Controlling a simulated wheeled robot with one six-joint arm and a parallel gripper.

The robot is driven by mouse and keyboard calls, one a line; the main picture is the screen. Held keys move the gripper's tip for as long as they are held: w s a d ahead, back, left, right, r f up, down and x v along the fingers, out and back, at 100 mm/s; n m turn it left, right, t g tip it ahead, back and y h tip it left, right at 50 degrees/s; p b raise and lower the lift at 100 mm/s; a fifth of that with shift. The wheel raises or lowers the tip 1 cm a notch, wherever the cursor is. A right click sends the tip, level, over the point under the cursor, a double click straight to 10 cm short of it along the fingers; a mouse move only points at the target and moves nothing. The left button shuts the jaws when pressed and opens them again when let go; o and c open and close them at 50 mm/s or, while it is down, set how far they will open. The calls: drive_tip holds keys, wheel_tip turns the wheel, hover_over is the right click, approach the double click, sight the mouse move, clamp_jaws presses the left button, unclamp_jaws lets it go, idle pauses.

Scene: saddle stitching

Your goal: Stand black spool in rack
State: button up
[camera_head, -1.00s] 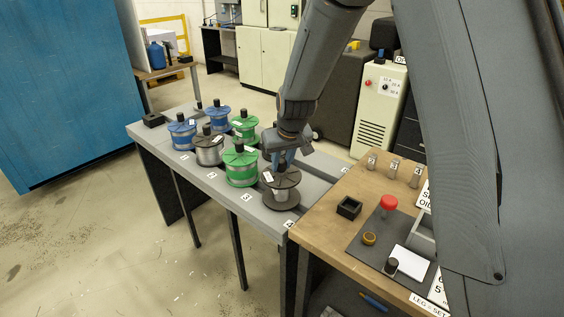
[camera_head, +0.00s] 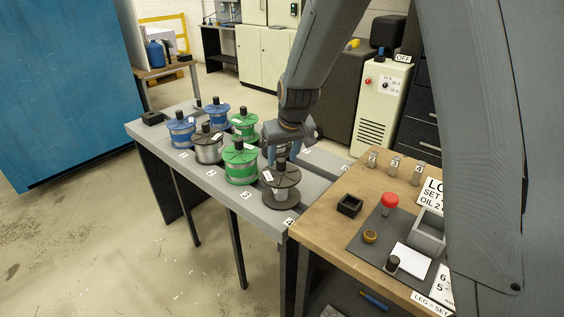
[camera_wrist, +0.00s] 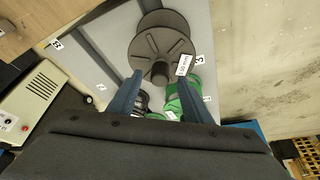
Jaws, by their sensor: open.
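The black spool (camera_head: 282,197) stands upright on the grey rack (camera_head: 215,182) at its near right end, beside the label 4. Its knob and top flange are clear to see, and a white tag lies on the flange. In the wrist view the black spool (camera_wrist: 160,45) lies ahead of the fingers, knob towards me. My gripper (camera_head: 284,154) is open just above and behind the knob and holds nothing. In the wrist view the fingers (camera_wrist: 157,92) are spread wide, apart from the spool.
A green spool (camera_head: 240,165) stands close to the left of the black one, with several blue, grey and green spools beyond. The wooden bench (camera_head: 325,215) adjoins on the right, with a small black box (camera_head: 349,206) and a red-topped part (camera_head: 390,201).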

drive_tip(key=shift+b+v, duration=0.45)
drive_tip(key=shift+v, duration=2.05)
drive_tip(key=s+d+f+m+g, duration=0.1)
drive_tip(key=s+d+f, duration=0.1)
drive_tip(key=s+d, duration=0.5)
drive_tip(key=s, duration=0.5)
drive_tip(key=shift+s+d+f+m+g+h, duration=0.2)
drive_tip(key=shift+d+m+g+h, duration=0.1)
drive_tip(key=shift+d+h, duration=0.1)
drive_tip(key=shift+m+g, duration=0.7)
drive_tip(key=shift+g, duration=0.1)
drive_tip(key=s+d, duration=0.1)
drive_tip(key=s, duration=0.3)
drive_tip(key=s+d+f, duration=0.1)
drive_tip(key=s+d, duration=0.1)
drive_tip(key=s, duration=0.2)
drive_tip(key=s+d+f, duration=0.1)
drive_tip(key=s, duration=0.3)
drive_tip(key=shift+s+d+f, duration=0.1)
drive_tip(key=shift+d+f, duration=0.1)
drive_tip(key=shift+d, duration=0.1)
drive_tip(key=shift+c, duration=0.4)
